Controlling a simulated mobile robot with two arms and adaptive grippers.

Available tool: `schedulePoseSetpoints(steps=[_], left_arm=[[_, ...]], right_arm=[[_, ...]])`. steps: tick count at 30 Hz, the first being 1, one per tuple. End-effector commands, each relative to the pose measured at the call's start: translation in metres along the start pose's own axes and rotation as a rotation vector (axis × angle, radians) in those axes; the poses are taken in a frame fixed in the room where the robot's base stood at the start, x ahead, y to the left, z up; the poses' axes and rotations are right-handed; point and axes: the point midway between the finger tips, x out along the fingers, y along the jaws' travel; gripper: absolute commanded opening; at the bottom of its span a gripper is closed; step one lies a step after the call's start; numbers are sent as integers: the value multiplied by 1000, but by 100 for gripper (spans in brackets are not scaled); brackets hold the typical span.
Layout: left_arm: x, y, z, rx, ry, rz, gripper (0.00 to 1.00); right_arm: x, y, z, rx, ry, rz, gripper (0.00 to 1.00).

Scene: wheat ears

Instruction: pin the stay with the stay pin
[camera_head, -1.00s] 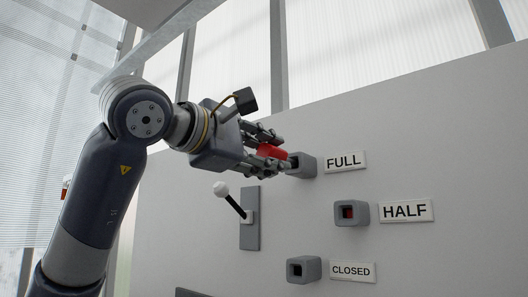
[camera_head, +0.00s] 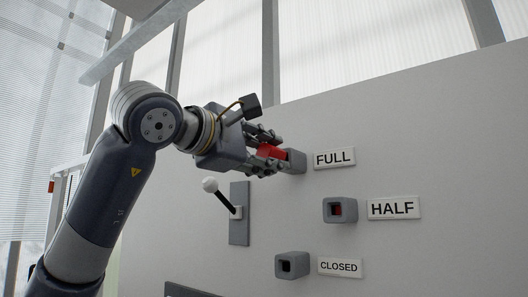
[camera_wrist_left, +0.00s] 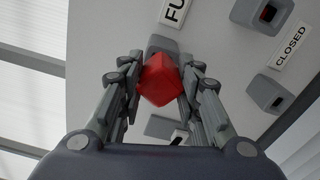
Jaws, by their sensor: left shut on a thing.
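My left gripper (camera_head: 276,160) is shut on a red stay pin (camera_head: 270,152), right in front of the grey block (camera_head: 296,161) beside the FULL label. In the left wrist view the red pin (camera_wrist_left: 160,80) sits between both fingers, with part of the FULL block behind it. I cannot tell whether its far end is inside the block's hole. The HALF block (camera_head: 340,209) shows red inside its square hole. The CLOSED block (camera_head: 291,265) has a dark, empty-looking hole. My right gripper is not in view.
A lever with a white knob (camera_head: 210,185) stands out from a grey plate (camera_head: 239,225) below my left gripper. The FULL (camera_head: 334,158), HALF (camera_head: 394,208) and CLOSED (camera_head: 340,266) labels are on the pale wall panel. The panel to the right is clear.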

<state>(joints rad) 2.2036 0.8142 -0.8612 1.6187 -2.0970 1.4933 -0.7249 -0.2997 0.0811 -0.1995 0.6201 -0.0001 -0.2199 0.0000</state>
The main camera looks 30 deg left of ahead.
Motion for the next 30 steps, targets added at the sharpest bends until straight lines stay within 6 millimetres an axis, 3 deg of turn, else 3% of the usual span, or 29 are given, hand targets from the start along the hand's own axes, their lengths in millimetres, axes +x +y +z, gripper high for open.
schedulePoseSetpoints(steps=[16,17,20,30], left_arm=[[16,0,0,0,-1,0,6],[17,0,0,0,-1,0,34],[16,0,0,0,-1,0,55],[15,0,0,0,-1,0,55]], right_arm=[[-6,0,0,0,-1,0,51],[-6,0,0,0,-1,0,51],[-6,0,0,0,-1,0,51],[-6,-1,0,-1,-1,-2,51]])
